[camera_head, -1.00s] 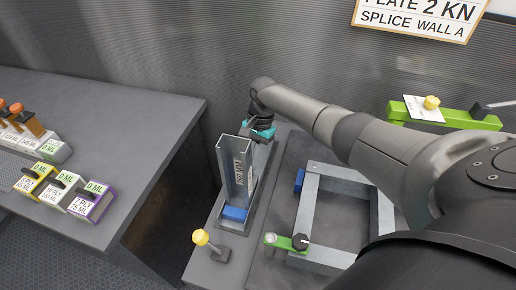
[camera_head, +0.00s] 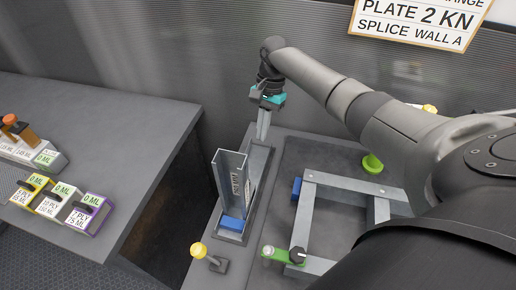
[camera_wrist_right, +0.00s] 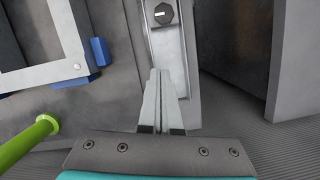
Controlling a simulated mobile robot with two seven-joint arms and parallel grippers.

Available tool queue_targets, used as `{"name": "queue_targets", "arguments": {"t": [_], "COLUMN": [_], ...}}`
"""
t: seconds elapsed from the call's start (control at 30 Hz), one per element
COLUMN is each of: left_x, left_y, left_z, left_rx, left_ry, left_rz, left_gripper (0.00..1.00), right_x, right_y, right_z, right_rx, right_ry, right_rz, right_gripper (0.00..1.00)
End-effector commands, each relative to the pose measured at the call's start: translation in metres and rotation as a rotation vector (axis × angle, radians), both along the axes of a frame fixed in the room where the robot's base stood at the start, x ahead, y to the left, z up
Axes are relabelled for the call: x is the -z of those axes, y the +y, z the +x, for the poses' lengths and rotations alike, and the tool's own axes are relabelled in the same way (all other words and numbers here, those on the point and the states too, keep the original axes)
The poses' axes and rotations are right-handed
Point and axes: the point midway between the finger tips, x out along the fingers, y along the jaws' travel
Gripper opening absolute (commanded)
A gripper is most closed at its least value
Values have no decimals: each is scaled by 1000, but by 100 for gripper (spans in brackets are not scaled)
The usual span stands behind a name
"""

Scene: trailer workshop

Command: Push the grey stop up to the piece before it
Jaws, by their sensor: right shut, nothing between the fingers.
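My right gripper (camera_head: 262,136) is shut and empty, fingers pointing down, over the far end of a narrow grey track (camera_head: 262,165). In the wrist view its shut fingertips (camera_wrist_right: 160,72) lie over the same track (camera_wrist_right: 190,60). A grey part with a dark hexagonal knob (camera_wrist_right: 163,14) sits in the track beyond the fingertips, apart from them in the picture; it looks like the stop. In the head view a tall grey channel piece (camera_head: 229,175) stands upright in the track, hiding part of it, with a blue block (camera_head: 233,223) at its foot. My left gripper is out of view.
A grey metal frame (camera_head: 309,220) with blue pads and a green clamp (camera_head: 280,254) lies right of the track. A yellow-knobbed lever (camera_head: 198,250) stands at the near left. A separate bench (camera_head: 120,130) with labelled blocks is at left, across a gap.

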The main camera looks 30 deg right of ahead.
Motion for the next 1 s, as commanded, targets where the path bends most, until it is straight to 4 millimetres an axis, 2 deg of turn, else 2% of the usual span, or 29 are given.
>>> {"name": "queue_targets", "arguments": {"t": [0.03, 0.13, 0.37, 0.47, 0.83, 1.0], "left_x": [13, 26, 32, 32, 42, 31], "left_y": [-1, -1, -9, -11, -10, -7], "left_z": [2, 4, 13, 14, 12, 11], "left_rx": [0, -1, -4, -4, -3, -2], "left_ry": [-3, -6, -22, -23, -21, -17], "left_rz": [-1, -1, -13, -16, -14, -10], "left_gripper": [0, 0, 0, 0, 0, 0], "right_x": [3, 3, 7, 21, 99, 94], "right_y": [-3, -5, -3, 1, 19, 37], "right_z": [1, 1, -1, -3, -12, -21], "right_rx": [-2, -2, 1, 0, 0, -3], "right_ry": [-4, -2, 5, 7, 8, 5], "right_rz": [-6, -6, -1, -1, 0, 0], "right_gripper": [0, 0, 0, 0, 0, 0]}}
